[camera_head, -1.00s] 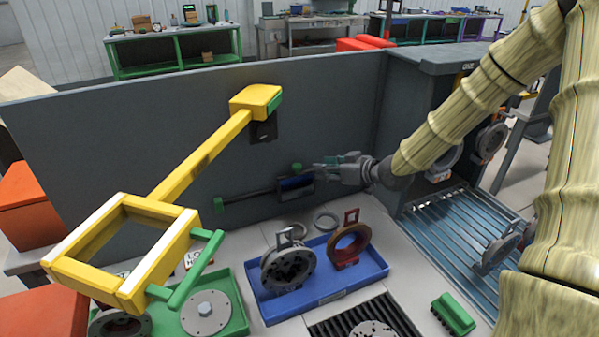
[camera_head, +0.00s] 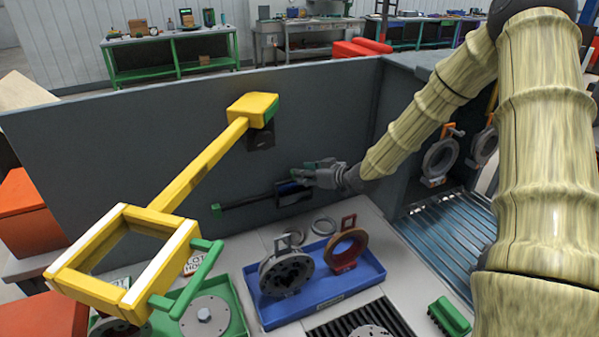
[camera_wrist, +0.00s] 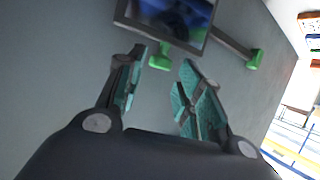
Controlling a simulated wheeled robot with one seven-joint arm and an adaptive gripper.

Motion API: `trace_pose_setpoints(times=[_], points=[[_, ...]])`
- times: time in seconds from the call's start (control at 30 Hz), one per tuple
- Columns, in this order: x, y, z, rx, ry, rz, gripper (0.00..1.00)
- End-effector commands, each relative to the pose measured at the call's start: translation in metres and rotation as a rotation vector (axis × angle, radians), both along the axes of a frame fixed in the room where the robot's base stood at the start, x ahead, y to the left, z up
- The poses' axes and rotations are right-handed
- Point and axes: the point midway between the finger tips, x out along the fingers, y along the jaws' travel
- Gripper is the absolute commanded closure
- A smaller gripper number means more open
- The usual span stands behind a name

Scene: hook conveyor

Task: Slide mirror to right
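The mirror (camera_head: 294,197) is a small dark framed panel on a dark horizontal rail (camera_head: 245,203) on the grey wall. The rail has a green end stop (camera_head: 217,210) at its left end. My gripper (camera_head: 306,175) is right at the mirror in the head view and partly hides it. In the wrist view, the mirror (camera_wrist: 175,14) is at the top, cut off by the edge. A green knob (camera_wrist: 160,62) shows at the mirror's lower edge, seen between my gripper's fingers (camera_wrist: 164,72). The fingers are apart and empty. Contact with the knob cannot be told.
A yellow arm with a square frame (camera_head: 128,265) juts out at the left. A blue tray (camera_head: 335,296) with rings and a green tray (camera_head: 232,305) are below. A roller conveyor (camera_head: 435,240) is at the right.

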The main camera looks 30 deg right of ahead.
Motion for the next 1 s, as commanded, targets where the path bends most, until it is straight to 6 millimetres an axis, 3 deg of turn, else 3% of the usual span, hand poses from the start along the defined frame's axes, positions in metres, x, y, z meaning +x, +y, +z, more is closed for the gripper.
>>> trace_pose_setpoints(times=[0.33,0.77,1.0], points=[[0.024,0.009,-0.01,-0.001,0.0,0.001,0.64],[0.028,0.01,-0.013,0.0,0.0,0.001,0.64],[0.028,0.01,-0.012,0.0,0.0,0.001,1.0]])
